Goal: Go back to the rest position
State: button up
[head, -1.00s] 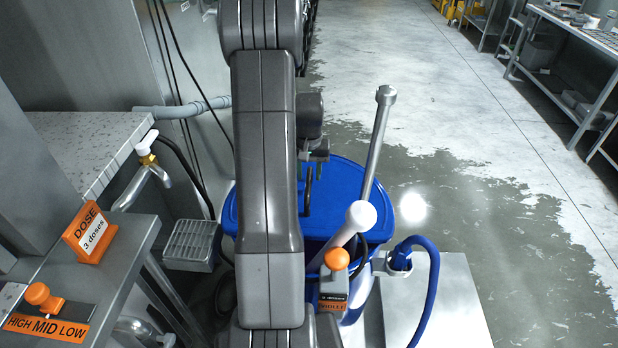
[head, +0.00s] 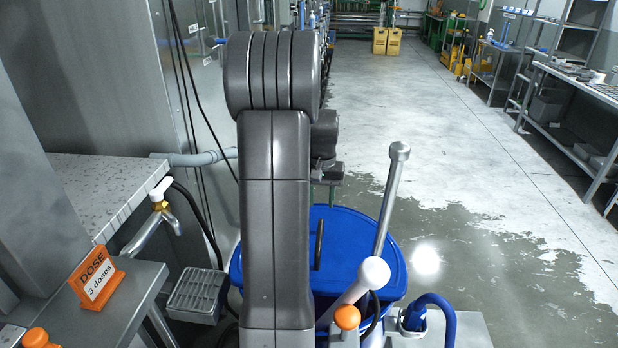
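My arm rises through the middle of the head view. My gripper (head: 328,194) is mostly hidden behind the arm, above the blue tub (head: 385,262); only a thin greenish fingertip shows. I cannot tell whether it is open or shut, and I see nothing held in it. The blue tub has a blue lid or top with a dark handle (head: 319,245). A long metal lever (head: 390,200) stands tilted on its right side.
At left are a bench with an orange DOSE sign (head: 97,278), a brass tap (head: 159,200) and a grey grate (head: 196,292). An orange knob (head: 347,317) and blue hose (head: 440,308) are in front of the tub. Shelving (head: 565,95) stands far right. The wet floor between is open.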

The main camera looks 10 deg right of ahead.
aim_at(320, 229)
notch_tip(320, 229, down, 12)
jog(key=shift+r+p, duration=0.2)
jog(key=shift+p, duration=0.4)
jog(key=shift+r, duration=1.3)
